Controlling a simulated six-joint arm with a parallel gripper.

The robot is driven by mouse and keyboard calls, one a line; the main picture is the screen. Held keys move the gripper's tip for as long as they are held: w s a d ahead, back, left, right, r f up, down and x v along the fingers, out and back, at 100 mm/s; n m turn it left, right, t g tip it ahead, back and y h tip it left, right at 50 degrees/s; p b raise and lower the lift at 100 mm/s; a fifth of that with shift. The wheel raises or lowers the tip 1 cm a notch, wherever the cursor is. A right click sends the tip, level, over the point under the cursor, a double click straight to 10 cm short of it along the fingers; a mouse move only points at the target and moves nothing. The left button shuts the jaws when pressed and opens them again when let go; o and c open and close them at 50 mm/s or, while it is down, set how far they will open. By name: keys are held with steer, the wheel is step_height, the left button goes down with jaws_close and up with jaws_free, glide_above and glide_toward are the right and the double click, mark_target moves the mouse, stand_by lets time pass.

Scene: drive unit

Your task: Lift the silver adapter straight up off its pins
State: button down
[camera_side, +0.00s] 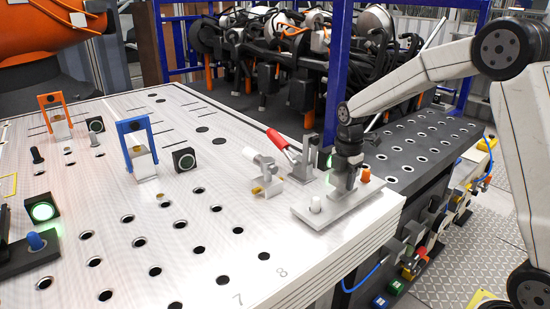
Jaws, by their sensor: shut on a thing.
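The silver adapter (338,207) looks like a flat, light-grey plate near the table's right front corner. A white peg (315,205) stands at its near left end and an orange peg (365,175) at its far right end. My gripper (344,187) points down at the middle of the plate, between the two pegs, and is shut on the adapter. The fingertips are small and dark, and their exact contact is hard to make out. The plate looks level and low over the table; I cannot tell whether there is a gap under it.
A toggle clamp with a red handle (277,139) and a small grey fixture (266,180) stand just left of the adapter. Blue (135,140) and orange (56,115) frames stand farther left. A dark perforated shelf (425,145) lies to the right.

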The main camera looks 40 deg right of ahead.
steer(key=shift+r, duration=4.95)
steer(key=shift+a, duration=0.1)
